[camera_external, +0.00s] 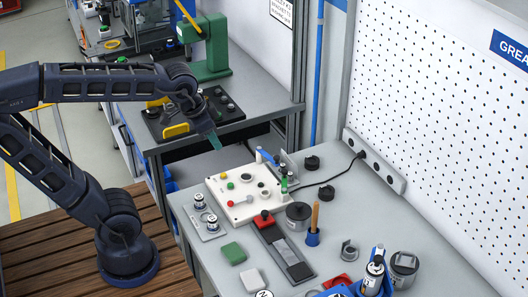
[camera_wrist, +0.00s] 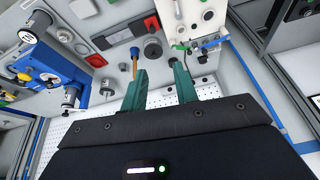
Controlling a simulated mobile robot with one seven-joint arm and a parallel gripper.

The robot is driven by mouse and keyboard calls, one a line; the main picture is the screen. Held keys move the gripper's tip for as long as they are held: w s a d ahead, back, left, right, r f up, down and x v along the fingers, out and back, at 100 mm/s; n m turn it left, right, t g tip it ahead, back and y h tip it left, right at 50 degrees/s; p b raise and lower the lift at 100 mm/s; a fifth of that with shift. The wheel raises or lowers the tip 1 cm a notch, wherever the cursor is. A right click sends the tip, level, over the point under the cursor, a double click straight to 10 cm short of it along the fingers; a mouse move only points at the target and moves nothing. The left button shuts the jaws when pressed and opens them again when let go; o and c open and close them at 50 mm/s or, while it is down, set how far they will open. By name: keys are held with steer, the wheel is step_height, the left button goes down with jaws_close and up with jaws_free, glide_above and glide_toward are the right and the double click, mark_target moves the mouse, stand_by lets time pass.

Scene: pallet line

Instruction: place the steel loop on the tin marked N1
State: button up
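My gripper (camera_external: 215,141) hangs above the left edge of the workbench, near the white panel. In the wrist view its two green fingers (camera_wrist: 159,67) are apart with nothing between them. A small grey ring-like piece (camera_external: 348,251) stands at the right of the bench and may be the steel loop; I cannot be sure. A round white top with a dark letter (camera_external: 264,294) is cut off at the bottom edge; a similar lettered white top (camera_wrist: 28,35) shows in the wrist view. Its full marking is too small to read, so I cannot tell which tin is N1.
A white panel (camera_external: 237,207) with knobs fills the bench's far left. A wooden-handled tool (camera_external: 316,217) stands upright in a blue holder. Labelled tins (camera_external: 199,201) stand at the left edge.

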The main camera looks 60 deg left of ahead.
steer(key=s+a+f+n, duration=0.1)
steer(key=s+a+f, duration=0.1)
steer(key=s, duration=0.4)
steer(key=shift+s+a, duration=0.35)
steer(key=shift+a, duration=0.15)
steer(key=shift+f, duration=0.1)
stand_by(0.6)
